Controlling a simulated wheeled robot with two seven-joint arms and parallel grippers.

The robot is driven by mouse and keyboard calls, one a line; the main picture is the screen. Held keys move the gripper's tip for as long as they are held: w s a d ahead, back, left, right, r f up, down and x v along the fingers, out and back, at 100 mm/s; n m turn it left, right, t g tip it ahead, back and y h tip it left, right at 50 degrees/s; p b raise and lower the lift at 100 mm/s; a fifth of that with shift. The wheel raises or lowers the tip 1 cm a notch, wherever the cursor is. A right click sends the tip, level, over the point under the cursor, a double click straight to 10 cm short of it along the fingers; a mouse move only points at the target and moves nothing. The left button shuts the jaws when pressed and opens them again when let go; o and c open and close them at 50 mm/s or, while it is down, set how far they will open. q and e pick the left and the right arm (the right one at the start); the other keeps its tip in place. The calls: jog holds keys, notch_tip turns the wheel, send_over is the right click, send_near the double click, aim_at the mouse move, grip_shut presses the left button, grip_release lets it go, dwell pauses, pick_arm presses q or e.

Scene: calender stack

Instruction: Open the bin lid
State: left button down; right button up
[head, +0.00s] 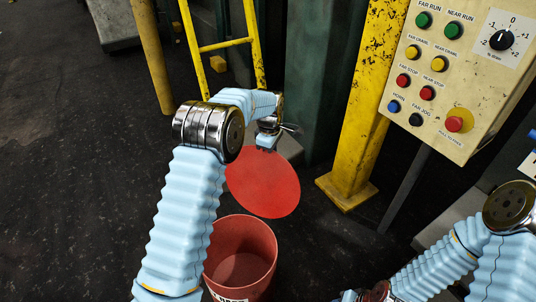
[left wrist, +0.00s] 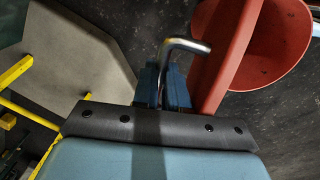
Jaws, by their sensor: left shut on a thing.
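The red bin (head: 212,262) stands on the floor at the bottom centre of the head view, and its open top shows the inside. The round red lid (head: 263,185) is raised and tilted behind the bin's mouth. My left gripper (head: 266,146) is at the lid's upper edge. In the left wrist view, its blue fingers (left wrist: 163,88) are shut around a bent metal handle (left wrist: 184,45). The lid (left wrist: 226,55) shows there nearly edge-on, beside the bin (left wrist: 272,45). My right arm is at the lower right of the head view; its gripper is mostly cut off at the bottom edge.
A yellow post (head: 362,110) and a control panel (head: 455,75) with buttons stand at the right. A yellow ladder-like frame (head: 225,45) and a yellow pole (head: 152,55) stand behind my left arm. The dark floor (head: 70,190) at left is clear.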

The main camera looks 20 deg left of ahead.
pick_arm(q)
jog(key=shift+w+f, duration=0.1)
jog(key=shift+f, duration=0.35)
jog(key=c, duration=1.2)
grip_release()
jog(key=shift+o, duration=0.2)
notch_tip(320, 180, up, 15)
jog(key=shift+s+f, duration=0.2)
jog(key=shift+s, duration=0.2)
